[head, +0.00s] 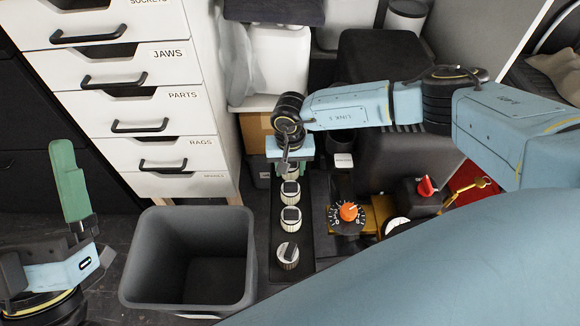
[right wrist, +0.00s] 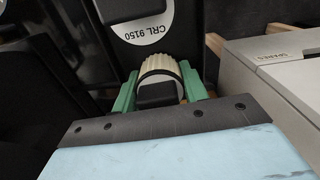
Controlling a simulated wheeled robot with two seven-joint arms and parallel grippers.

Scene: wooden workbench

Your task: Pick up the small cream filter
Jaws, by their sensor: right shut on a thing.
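The small cream filter (right wrist: 158,65) is ribbed, with a dark block on its face. In the right wrist view it sits between the two green fingers of my right gripper (right wrist: 160,88), which is shut on it. In the head view my right gripper (head: 289,166) is at the far end of a row of similar cream pieces and mostly hides the held one. I cannot tell if the filter is lifted clear. My left gripper (head: 68,190) is at the lower left, away from the row; one green finger shows clearly, so its opening is unclear.
Cream pieces (head: 291,218) (head: 288,255) stand on a dark strip. A grey bin (head: 135,270) stands left of it, below white drawers (head: 130,95). An orange-knobbed dial (head: 348,212), a red switch (head: 426,186) and a brass key (head: 470,187) lie to the right.

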